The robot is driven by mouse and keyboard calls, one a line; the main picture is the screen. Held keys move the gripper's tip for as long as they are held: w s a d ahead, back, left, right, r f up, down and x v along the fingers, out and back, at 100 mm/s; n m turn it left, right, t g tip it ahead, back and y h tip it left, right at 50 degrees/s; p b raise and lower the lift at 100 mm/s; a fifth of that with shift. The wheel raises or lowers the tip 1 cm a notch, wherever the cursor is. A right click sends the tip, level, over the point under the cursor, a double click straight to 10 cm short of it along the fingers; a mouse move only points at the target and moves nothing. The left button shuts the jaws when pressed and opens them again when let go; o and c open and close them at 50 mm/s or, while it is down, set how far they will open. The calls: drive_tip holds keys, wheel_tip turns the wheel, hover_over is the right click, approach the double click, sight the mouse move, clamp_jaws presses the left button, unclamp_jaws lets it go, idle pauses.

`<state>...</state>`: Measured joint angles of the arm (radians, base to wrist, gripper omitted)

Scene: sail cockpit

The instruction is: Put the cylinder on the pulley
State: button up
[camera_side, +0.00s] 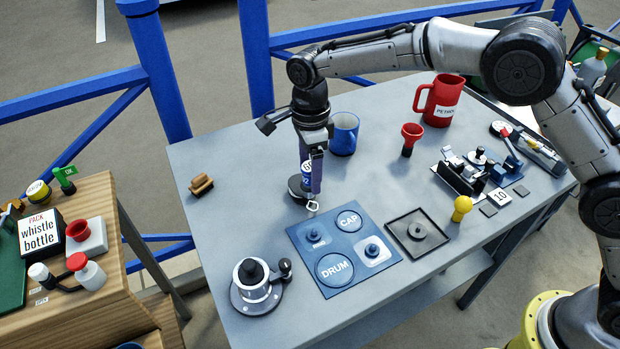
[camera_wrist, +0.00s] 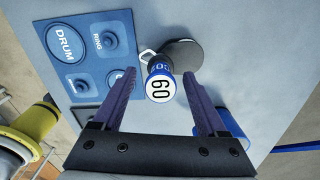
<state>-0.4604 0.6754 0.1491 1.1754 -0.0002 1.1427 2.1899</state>
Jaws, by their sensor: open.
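A blue cylinder with a white top marked 60 (camera_wrist: 160,88) stands between the fingers of my gripper (camera_wrist: 159,75), with a gap on each side. In the side view the cylinder (camera_side: 306,168) is partly hidden by a finger of my gripper (camera_side: 311,180). What looks like the pulley, a dark round disc (camera_wrist: 186,54) with a metal ring (camera_wrist: 148,57), lies at the cylinder's foot. The disc (camera_side: 297,187) also shows in the side view.
A blue mat (camera_side: 339,290) marked DRUM and CAP lies in front. A blue mug (camera_side: 344,135) stands close behind my gripper. A winch (camera_side: 256,287), square black tray (camera_side: 416,234), yellow knob (camera_side: 461,208) and red funnel (camera_side: 411,138) stand around. The table's left side is mostly clear.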

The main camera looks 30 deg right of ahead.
wheel_tip(320, 180, up, 9)
drive_tip(key=shift+f, duration=0.15)
drive_tip(key=shift+r, duration=0.2)
drive_tip(key=shift+s+d+r, duration=0.1)
drive_tip(key=shift+d+r, duration=0.15)
drive_tip(key=shift+r, duration=0.05)
drive_tip(key=s+d+r+n+t, duration=0.3)
drive_tip(key=s+d+r+n, duration=0.65)
drive_tip(key=s+d, duration=0.4)
drive_tip(key=s+d+f+n+t, duration=0.1)
drive_tip(key=s+d+f+n, duration=0.1)
drive_tip(key=s+d+n, duration=0.3)
drive_tip(key=s+d+f+n+t, duration=0.1)
drive_tip(key=s+d+f+n, duration=0.2)
drive_tip(key=s, duration=1.1)
drive_tip(key=shift+d+f+n+t, duration=0.2)
drive_tip(key=shift+d+n+t, duration=0.1)
drive_tip(key=shift+d+n, duration=0.85)
